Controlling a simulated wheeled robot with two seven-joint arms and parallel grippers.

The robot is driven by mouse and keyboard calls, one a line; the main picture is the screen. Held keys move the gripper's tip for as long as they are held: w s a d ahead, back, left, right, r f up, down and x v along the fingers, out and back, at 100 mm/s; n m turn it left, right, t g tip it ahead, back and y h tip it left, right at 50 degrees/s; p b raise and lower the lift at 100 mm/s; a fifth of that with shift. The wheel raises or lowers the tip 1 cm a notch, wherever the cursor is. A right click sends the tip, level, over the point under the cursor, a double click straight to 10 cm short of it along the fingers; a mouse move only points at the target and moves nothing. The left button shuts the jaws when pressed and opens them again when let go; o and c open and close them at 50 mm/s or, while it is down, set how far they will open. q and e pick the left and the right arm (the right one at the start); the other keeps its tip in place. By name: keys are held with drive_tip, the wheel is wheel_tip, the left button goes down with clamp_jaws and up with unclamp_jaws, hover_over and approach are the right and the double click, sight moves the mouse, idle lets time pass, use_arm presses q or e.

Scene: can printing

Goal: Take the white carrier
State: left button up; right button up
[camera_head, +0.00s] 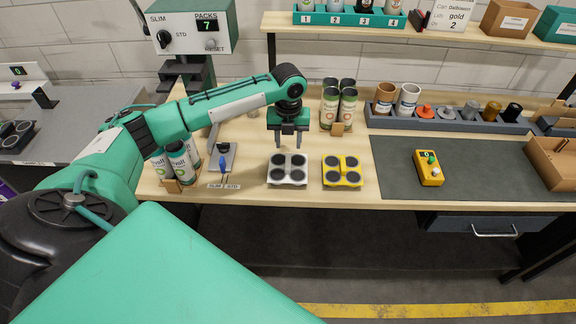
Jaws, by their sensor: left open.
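The white carrier (288,170) lies on the wooden bench top (230,193), with several dark round cups in it. My left gripper (288,145) points down just above and behind the carrier, with its fingers apart and nothing seen between them. I cannot tell whether the fingertips touch the carrier. A yellow carrier (343,172) of the same shape lies just right of the white one. My right gripper does not show.
Tall printed cans (348,105) stand behind the carriers, and more cans (180,160) stand left near a blue-handled lever (222,163). A grey rack (450,121) holds coloured stampers at right. A dark mat (480,165) carries a yellow button box (429,168).

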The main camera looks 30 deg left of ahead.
sight(288, 162)
use_arm(q)
wheel_tip(288, 162, down, 3)
drive_tip(key=shift+r, duration=0.1)
drive_tip(key=shift+s+f+p, duration=0.1)
drive_tip(key=shift+f+p, duration=0.5)
drive_tip(key=shift+p, duration=0.2)
wheel_tip(288, 162, down, 3)
drive_tip(key=shift+f+p, duration=0.2)
drive_tip(key=shift+p, duration=0.55)
drive_tip(key=shift+f, duration=0.4)
clamp_jaws()
